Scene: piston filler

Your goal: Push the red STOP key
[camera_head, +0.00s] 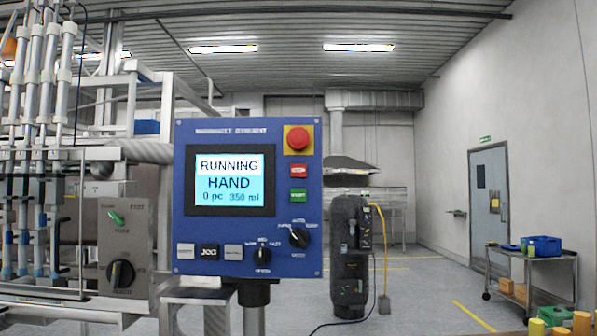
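The blue control panel (283,243) faces me in the middle of the view, on a dark post. A small red key (299,171) sits on its right side, below the red mushroom button (298,139) on a yellow square; its label is too small to read. A green key (298,197) is just under the red key. The panel's screen (236,184) reads RUNNING, HAND, 0 pc, 350 ml. Neither of my grippers is in view, and nothing covers the red key.
Below the screen are a pale key (185,251), a black JOG key (209,252), a grey key (234,252) and two black knobs (299,237). The filling machine's frame (148,150) stands close on the left.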

